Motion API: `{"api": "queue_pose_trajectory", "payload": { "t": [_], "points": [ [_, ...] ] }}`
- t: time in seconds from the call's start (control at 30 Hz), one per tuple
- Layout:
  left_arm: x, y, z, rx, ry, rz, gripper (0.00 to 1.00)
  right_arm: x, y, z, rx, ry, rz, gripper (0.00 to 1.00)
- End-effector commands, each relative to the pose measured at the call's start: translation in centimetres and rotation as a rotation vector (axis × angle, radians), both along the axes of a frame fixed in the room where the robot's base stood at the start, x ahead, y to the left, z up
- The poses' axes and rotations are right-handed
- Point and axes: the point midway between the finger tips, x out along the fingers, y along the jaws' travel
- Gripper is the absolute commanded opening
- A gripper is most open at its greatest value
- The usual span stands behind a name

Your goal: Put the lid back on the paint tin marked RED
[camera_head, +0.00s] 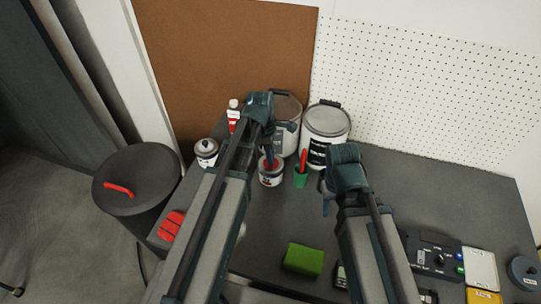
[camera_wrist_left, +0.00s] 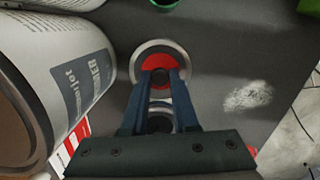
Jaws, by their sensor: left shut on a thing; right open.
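A small paint tin (camera_head: 270,178) with a white label stands on the dark bench; its wording is too small to read. In the left wrist view, the tin's pale metal rim (camera_wrist_left: 138,66) surrounds a red disc with a dark knob, which looks like the lid (camera_wrist_left: 146,63). My left gripper (camera_head: 269,158) reaches down over this tin, also seen in the left wrist view (camera_wrist_left: 158,78). It is shut on the dark knob. I cannot tell whether the lid is fully seated. My right gripper (camera_head: 326,196) is open and empty above the bench, to the right.
Two large tins (camera_head: 326,124) (camera_head: 288,108) stand behind. A green cup (camera_head: 301,179) with a red handle is just right of the small tin. Another small tin (camera_head: 206,151) and a red-and-white bottle (camera_head: 233,112) are left. A green block (camera_head: 303,259) lies in front.

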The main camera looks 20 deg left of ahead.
Motion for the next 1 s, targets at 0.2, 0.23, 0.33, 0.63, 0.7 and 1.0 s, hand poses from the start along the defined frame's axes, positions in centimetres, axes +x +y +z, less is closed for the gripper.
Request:
{"api": "queue_pose_trajectory", "payload": {
  "t": [0.2,0.23,0.33,0.63,0.7,1.0],
  "points": [
    [0.0,0.0,0.0,0.0,0.0,0.0,0.0,0.0,0.0,0.0,0.0,0.0,0.0,0.5],
    [0.0,0.0,0.0,0.0,0.0,0.0,0.0,0.0,0.0,0.0,0.0,0.0,0.0,0.5],
    [0.0,0.0,0.0,0.0,0.0,0.0,0.42,0.0,0.0,0.0,0.0,0.0,0.0,0.5],
    [0.0,0.0,0.0,0.0,0.0,0.0,0.63,0.0,0.0,0.0,0.0,0.0,0.0,0.5],
    [0.0,0.0,0.0,0.0,0.0,0.0,0.7,0.0,0.0,0.0,0.0,0.0,0.0,0.5],
    [0.0,0.0,0.0,0.0,0.0,0.0,0.93,0.0,0.0,0.0,0.0,0.0,0.0,0.5]
  ]
}}
